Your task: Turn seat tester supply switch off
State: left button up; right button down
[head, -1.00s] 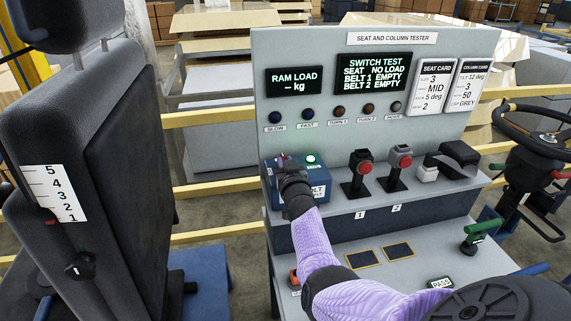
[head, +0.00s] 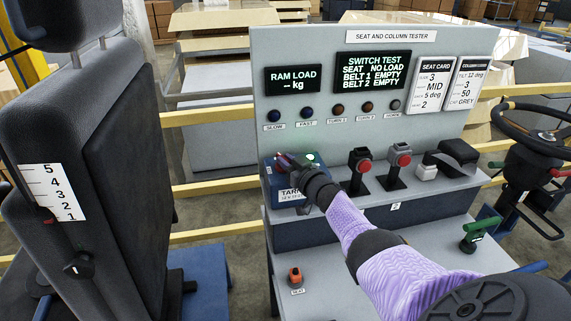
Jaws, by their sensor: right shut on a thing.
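The seat and column tester (head: 280,45) stands ahead, its screen reading "SEAT NO LOAD". The blue supply box (head: 284,195) sits at the left end of its upper shelf, with a green lamp (head: 313,157) on top that looks lit. My right gripper (head: 291,162) is at the top of this box, shut on what seems to be the supply switch. The switch is mostly hidden behind my gripper and wrist, so its position cannot be told. My left gripper is not in view.
Two red-topped buckle stands (head: 361,166) (head: 400,155) are just right of my wrist. An orange switch (head: 295,275) and a green handle (head: 480,228) are on the lower shelf. A black seat (head: 125,150) stands left, a steering wheel (head: 535,125) right.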

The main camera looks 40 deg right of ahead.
jog(key=shift+d+f+n+y+b, duration=0.15)
jog(key=shift+n+y+b, duration=0.45)
jog(key=shift+y+b, duration=0.3)
jog(key=shift+d+f+n+y+b, duration=0.1)
jog(key=shift+f+n+y+b, duration=0.05)
jog(key=shift+n+y+b, duration=0.6)
jog(key=shift+r+n+y+b, duration=0.2)
jog(key=shift+n+y+b, duration=0.05)
jog(key=shift+y+b, duration=0.6)
jog(key=shift+r, duration=0.1)
jog(key=c, duration=0.6)
grip_release()
